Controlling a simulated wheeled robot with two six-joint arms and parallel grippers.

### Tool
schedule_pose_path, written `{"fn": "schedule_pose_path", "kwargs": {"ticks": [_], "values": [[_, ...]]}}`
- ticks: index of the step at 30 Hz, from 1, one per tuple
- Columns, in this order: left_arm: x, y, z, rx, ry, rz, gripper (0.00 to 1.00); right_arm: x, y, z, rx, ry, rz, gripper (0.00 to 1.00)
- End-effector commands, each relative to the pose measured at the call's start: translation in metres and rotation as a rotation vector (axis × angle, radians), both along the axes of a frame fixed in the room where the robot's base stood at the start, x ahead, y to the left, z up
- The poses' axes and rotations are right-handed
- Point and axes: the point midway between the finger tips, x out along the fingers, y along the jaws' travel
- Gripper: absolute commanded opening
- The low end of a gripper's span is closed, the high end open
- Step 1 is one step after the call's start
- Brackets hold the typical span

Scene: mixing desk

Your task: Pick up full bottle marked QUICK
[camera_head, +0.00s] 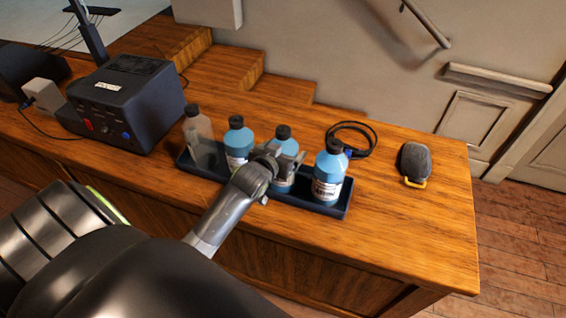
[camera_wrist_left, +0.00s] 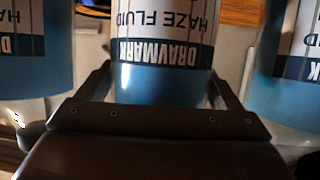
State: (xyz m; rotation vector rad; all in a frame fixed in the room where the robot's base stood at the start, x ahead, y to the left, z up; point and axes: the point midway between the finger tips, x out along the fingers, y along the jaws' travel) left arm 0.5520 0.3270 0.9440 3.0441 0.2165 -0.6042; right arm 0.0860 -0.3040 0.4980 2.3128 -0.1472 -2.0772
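Three blue bottles stand in a dark tray (camera_head: 335,209): one left of centre (camera_head: 238,143), one in the middle (camera_head: 287,147) and one at the right end (camera_head: 329,172). A clear, empty-looking bottle (camera_head: 198,128) stands at the left end. My left gripper (camera_head: 280,158) is at the middle blue bottle, its fingers on either side. In the left wrist view this bottle (camera_wrist_left: 163,85) sits between the fingers, its label upside down, reading DRAYMARK HAZE FLUID. I cannot tell whether the fingers press on it. The word QUICK is not readable on any bottle. My right gripper is not in view.
Blue bottles flank the gripper closely, left (camera_wrist_left: 35,55) and right (camera_wrist_left: 285,60). A black machine (camera_head: 128,100) stands left of the tray. A coiled black cable (camera_head: 353,138) lies behind it, and a dark grey object (camera_head: 414,161) to the right.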

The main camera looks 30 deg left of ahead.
Motion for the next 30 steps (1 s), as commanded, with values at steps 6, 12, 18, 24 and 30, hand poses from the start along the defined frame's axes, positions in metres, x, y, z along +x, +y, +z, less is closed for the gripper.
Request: {"fn": "schedule_pose_path", "kwargs": {"ticks": [6, 12, 18, 24, 30], "values": [[0.0, 0.0, 0.0, 0.0, 0.0, 0.0, 0.58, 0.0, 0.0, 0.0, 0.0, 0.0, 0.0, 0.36], [0.0, 0.0, 0.0, 0.0, 0.001, 0.0, 0.32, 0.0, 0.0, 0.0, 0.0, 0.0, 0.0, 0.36], [0.001, -0.001, 0.004, 0.001, -0.009, -0.002, 0.09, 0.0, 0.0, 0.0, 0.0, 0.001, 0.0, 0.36], [0.001, -0.001, 0.004, 0.001, -0.009, -0.002, 0.09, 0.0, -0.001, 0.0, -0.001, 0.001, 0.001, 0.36], [0.002, 0.0, 0.02, 0.003, -0.012, -0.003, 0.09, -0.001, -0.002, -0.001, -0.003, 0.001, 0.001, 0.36]]}}
